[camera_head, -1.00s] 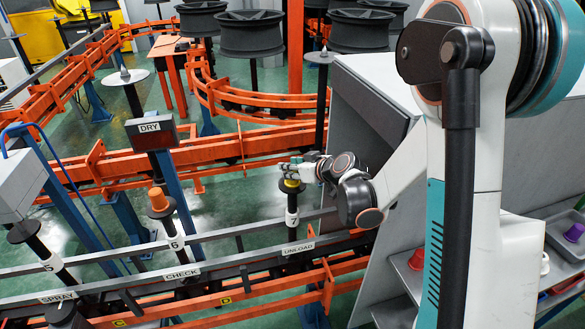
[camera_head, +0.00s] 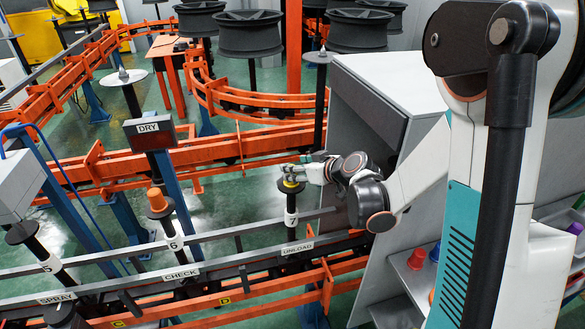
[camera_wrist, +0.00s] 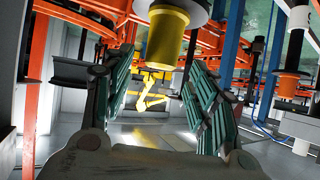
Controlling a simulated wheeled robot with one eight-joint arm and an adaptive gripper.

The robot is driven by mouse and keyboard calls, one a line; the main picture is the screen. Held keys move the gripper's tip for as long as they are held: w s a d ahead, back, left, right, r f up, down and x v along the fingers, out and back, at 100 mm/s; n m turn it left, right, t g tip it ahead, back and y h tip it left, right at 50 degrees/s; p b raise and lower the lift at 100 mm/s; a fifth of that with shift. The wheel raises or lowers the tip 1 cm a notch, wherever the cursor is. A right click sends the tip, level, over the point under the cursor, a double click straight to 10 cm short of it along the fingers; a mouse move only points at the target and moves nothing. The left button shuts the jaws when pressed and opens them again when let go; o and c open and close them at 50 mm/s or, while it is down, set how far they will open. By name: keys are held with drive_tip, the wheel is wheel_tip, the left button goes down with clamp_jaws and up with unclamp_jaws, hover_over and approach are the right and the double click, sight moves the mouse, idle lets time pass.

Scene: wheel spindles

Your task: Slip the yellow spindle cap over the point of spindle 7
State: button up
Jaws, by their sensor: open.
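The yellow spindle cap (camera_wrist: 167,38) shows large in the wrist view, against the dark plate of a spindle; that view looks upside down. In the head view the yellow cap (camera_head: 290,184) is a small patch at the top of spindle 7 (camera_head: 291,208), the upright spindle labelled 7 above the UNLOAD sign. My gripper (camera_head: 292,170) is at the cap's top, coming in from the right. In the wrist view my gripper's (camera_wrist: 157,75) green-ribbed fingers are spread apart, with the cap near the gap between their tips and no grip on it. The spindle's point is hidden.
Spindle 6 (camera_head: 168,215), with an orange cap (camera_head: 157,199), stands to the left. A grey cabinet (camera_head: 360,125) is close on the right, with coloured cups (camera_head: 416,260) on its shelf. Rails (camera_head: 240,235) run past the spindles.

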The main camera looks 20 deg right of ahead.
drive_tip(key=v, duration=0.8)
drive_tip(key=shift+s, duration=0.1)
